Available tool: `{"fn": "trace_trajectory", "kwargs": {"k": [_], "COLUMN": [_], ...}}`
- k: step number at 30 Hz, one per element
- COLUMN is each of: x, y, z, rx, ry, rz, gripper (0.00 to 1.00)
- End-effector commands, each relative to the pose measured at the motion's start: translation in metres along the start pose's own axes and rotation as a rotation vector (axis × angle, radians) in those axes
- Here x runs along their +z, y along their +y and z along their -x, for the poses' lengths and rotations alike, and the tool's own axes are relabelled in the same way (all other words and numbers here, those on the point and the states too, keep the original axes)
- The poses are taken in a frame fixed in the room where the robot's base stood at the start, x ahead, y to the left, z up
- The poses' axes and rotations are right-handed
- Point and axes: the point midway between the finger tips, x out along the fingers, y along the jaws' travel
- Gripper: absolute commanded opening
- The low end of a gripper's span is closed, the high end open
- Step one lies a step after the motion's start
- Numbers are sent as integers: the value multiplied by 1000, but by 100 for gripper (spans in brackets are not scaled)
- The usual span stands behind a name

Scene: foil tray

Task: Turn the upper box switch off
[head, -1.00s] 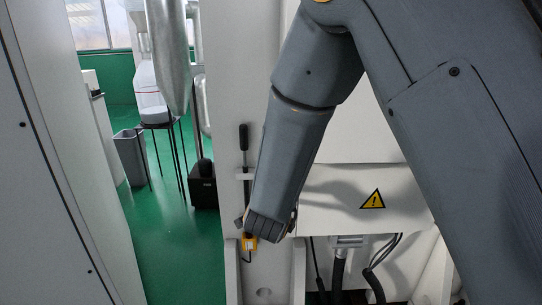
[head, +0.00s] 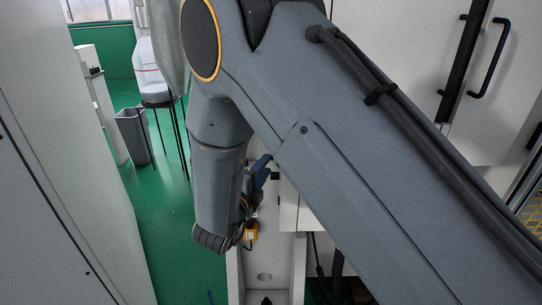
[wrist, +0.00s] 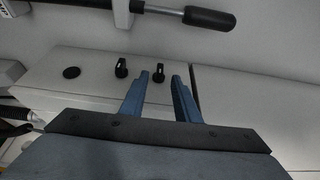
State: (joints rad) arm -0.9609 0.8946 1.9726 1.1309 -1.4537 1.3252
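Two black rotary switches sit on a pale box face in the wrist view. The nearer-to-centre one, the upper box switch (wrist: 160,71), shows between the fingertips of my gripper (wrist: 161,76). The other switch (wrist: 121,68) is just left of the left finger. Both knobs stand roughly upright in the picture. My gripper is open, with its blue fingers apart and a gap at the switch; I cannot tell whether they touch it. In the head view my gripper (head: 262,168) points right toward the white cabinet, and my arm hides the switches.
A black round button (wrist: 71,72) is left of the switches. A black-gripped lever (wrist: 209,18) crosses above them in the wrist view. A yellow device (head: 251,234) is low on the white frame. Green floor (head: 165,235) lies open to the left.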

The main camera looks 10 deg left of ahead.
Motion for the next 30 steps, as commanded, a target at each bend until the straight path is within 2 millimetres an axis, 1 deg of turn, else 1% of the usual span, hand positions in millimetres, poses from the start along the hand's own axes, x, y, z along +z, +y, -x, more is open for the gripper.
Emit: {"fn": "trace_trajectory", "kwargs": {"k": [1, 3, 9, 13, 20, 21, 26, 30], "x": [-2, -2, -2, -2, -1, -1, -1, -1], "y": [-2, -1, -1, 0, 1, 1, 0, 1], "z": [-9, -20, -44, -50, -52, -52, -51, -51], "rx": [1, 1, 1, 2, 2, 2, 2, 3], "ry": [4, 4, 3, 2, 1, 1, 1, 1], "rz": [1, 1, 2, 2, 2, 2, 2, 2], "gripper": [29, 29, 29, 29, 29, 27, 0, 0]}}
